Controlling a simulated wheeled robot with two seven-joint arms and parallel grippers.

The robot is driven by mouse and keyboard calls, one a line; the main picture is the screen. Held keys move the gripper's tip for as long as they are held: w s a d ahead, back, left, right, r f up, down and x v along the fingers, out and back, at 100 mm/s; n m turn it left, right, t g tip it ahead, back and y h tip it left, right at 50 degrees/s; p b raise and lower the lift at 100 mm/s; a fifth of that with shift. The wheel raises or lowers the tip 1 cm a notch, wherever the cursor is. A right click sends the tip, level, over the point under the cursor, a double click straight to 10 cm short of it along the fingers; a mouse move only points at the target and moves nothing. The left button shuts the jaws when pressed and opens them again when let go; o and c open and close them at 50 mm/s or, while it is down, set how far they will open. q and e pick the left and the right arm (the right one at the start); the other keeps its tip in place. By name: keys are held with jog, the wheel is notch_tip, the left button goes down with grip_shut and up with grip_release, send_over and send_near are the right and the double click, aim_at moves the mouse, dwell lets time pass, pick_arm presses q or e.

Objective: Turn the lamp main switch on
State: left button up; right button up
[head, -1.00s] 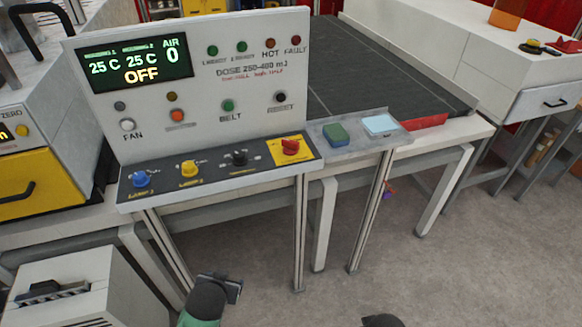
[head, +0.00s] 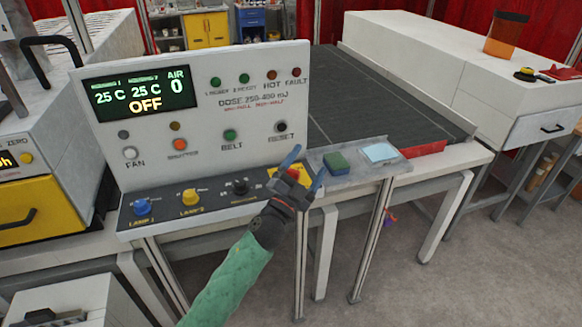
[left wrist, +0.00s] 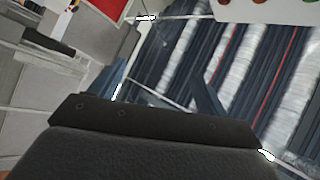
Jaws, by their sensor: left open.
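A red rotary knob (head: 293,173) on a yellow plate (head: 272,172) sits at the right end of the control panel's lower ledge; its label is hidden, and I take it for the main switch. My left gripper (head: 304,170) is open, its two blue fingers pointing up in front of the knob and partly covering it. Whether a finger touches the knob cannot be told. The panel display (head: 138,94) reads OFF. In the left wrist view the dark gripper body (left wrist: 150,125) fills the bottom, with the knob not visible. My right gripper is not in view.
Blue (head: 142,207), yellow (head: 190,197) and black (head: 239,187) knobs line the ledge left of the red one. A dark conveyor belt (head: 372,100) runs behind.

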pick_arm(q)
jog(key=s+d+r+m+g+h, duration=0.1)
jog(key=d+r+m+g+h, duration=0.2)
jog(key=d+m+g+h, duration=0.75)
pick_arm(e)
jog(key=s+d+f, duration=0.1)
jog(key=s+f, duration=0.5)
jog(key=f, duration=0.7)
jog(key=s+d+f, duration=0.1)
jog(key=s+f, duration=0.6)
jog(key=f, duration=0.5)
pick_arm(q)
jog(key=m+g+y, duration=0.9)
jog(key=m+y, duration=0.4)
jog(key=y, duration=1.1)
send_over(291, 170)
notch_tip(291, 170, down, 7)
jog(key=shift+w+f, duration=0.1)
notch_tip(291, 170, down, 6)
jog(key=p, duration=0.4)
jog(key=shift+f, duration=0.85)
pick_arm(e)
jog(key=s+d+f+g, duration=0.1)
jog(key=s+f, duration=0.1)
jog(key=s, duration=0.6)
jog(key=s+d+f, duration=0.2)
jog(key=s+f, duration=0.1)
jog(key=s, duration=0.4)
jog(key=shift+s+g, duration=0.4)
